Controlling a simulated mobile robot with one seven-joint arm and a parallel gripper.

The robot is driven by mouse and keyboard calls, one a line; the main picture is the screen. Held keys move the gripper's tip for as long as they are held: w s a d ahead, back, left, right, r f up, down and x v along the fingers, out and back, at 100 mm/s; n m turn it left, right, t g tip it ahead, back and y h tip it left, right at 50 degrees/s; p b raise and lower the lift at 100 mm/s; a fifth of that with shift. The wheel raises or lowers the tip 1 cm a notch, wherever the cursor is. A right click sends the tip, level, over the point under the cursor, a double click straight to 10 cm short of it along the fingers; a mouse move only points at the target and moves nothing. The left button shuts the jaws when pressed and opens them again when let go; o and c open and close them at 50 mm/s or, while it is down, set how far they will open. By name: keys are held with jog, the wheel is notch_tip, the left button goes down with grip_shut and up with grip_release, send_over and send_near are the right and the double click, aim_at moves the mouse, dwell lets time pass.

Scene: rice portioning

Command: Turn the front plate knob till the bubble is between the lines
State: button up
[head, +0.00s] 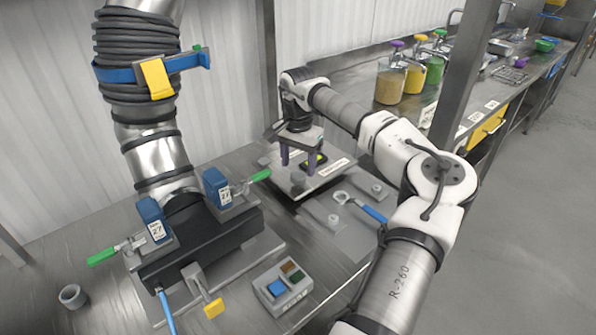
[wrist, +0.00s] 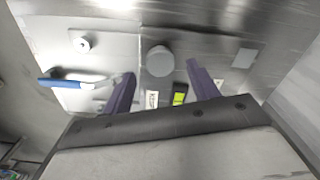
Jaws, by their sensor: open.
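My gripper (head: 298,164) is open above the plate, its two purple fingers pointing down. In the wrist view my gripper (wrist: 161,70) has its fingers on either side of a round grey knob (wrist: 160,61), with gaps between; contact is not visible. The knob (head: 297,180) also shows below the fingers in the head view. The level plate (head: 335,172) is a metal sheet. A yellow-green vial in a dark housing (head: 318,158) sits on it, close to the fingers; it also shows in the wrist view (wrist: 179,98). The bubble and lines are too small to make out.
A blue-handled ring wrench (head: 372,213) lies on the plate at the right. A black clamp block (head: 205,245) with green levers stands at left. A button box (head: 282,285) is at the front. Jars with coloured contents (head: 391,83) stand on the back bench.

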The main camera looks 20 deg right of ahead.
aim_at(298, 175)
jog(key=shift+f+p, duration=0.45)
jog(key=shift+f, duration=1.85)
jog(key=c, duration=1)
